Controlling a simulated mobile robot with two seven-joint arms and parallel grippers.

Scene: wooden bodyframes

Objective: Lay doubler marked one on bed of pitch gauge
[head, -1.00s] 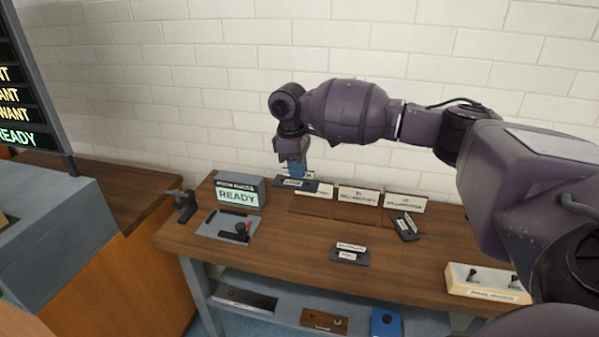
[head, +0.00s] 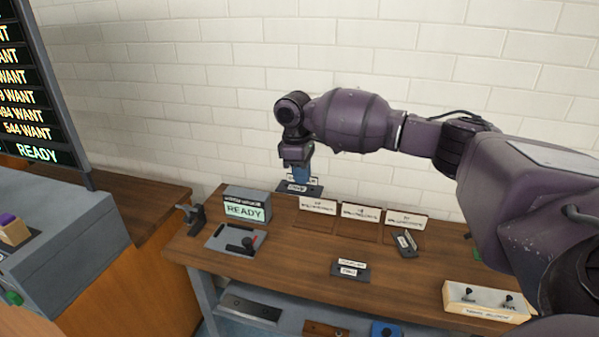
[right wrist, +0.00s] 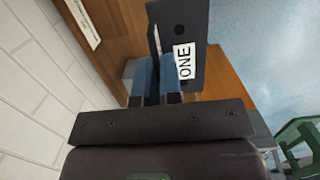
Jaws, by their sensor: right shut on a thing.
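The doubler is a dark plate with a white label reading ONE (right wrist: 198,40), seen in the right wrist view. My right gripper (right wrist: 158,68) has its blue fingers shut on it. In the head view my right gripper (head: 298,178) holds the dark doubler (head: 313,190) above the back of the wooden bench, behind the name cards. A grey flat plate with black bars and a red knob (head: 222,240), apparently the pitch gauge, lies at the bench's left, in front of a READY display (head: 246,205). No part lies on its open grey area. My left gripper is not in view.
Three white name cards (head: 361,212) stand along the back of the bench (head: 300,262). Dark labelled pieces (head: 350,270) (head: 405,243) lie nearer. A cream block with black knobs (head: 488,300) is at front right. A black clamp-like stand (head: 190,219) is at the left edge.

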